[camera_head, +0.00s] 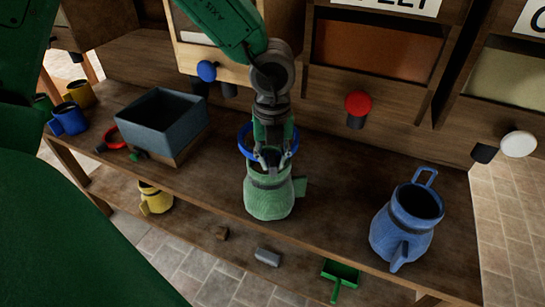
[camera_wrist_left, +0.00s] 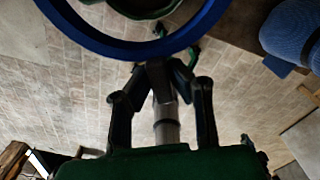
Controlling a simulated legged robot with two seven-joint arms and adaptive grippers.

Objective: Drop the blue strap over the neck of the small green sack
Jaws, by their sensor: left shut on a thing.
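The small green sack (camera_head: 268,200) stands upright on the wooden bench, near the middle of the head view. My left gripper (camera_head: 268,158) is right over its mouth, pointing down, and is shut on the blue strap (camera_head: 294,143). The strap is a stiff ring at the height of the sack's top. In the left wrist view the strap (camera_wrist_left: 125,46) arcs across the top, with part of the green sack's rim (camera_wrist_left: 143,9) inside it. The gripper's fingers (camera_wrist_left: 163,72) meet at the ring's near edge. I cannot tell whether the ring is above the mouth or around the neck.
A blue sack (camera_head: 396,236) stands to the right on the bench. Hoppers with a blue (camera_head: 207,71), a red (camera_head: 358,103) and a white knob (camera_head: 518,144) stand behind. Bench between sacks is clear.

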